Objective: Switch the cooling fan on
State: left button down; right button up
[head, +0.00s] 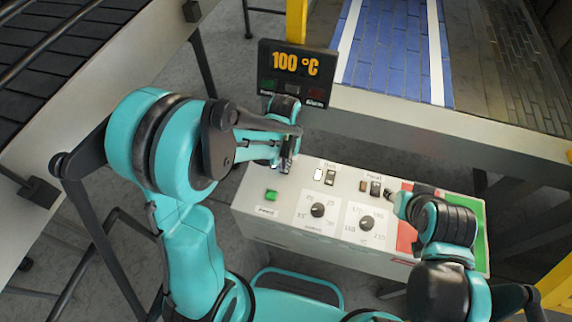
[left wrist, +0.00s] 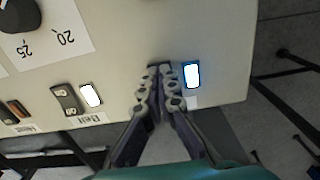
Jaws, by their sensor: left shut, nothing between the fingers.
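The control box (head: 335,235) has a row of switches and lamps along its far edge. My left gripper (head: 287,163) is shut and empty at the far left corner of its top. In the left wrist view its fingertips (left wrist: 160,68) are at the panel and hide most of a dark switch beneath them; I cannot tell if they touch it. A lamp beside it (left wrist: 192,76) glows white with a blue rim. The label below that lamp is mostly hidden, so I cannot read it. My right gripper (head: 397,200) is over the right part of the box; its fingers are unclear.
The Belt switch (left wrist: 65,100) has a lit white lamp (left wrist: 92,95) next to it. A green button (head: 271,195) and two dials (head: 318,210) are on the box. A display (head: 296,66) reads 100 °C. Conveyors stand at left and at the back.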

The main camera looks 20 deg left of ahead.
pick_arm(q)
jog(key=shift+r+p, duration=2.6)
jog(key=shift+r, duration=0.95)
jog(key=s+a+r+t+b, duration=0.1)
jog(key=s+a+t+b, duration=0.3)
jog(key=s+t+b, duration=0.3)
jog(key=shift+s+a+r+b, duration=0.2)
jog(key=shift+s+a+b, duration=0.15)
jog(key=shift+s+b, duration=1.65)
jog(key=shift+w+b, duration=0.35)
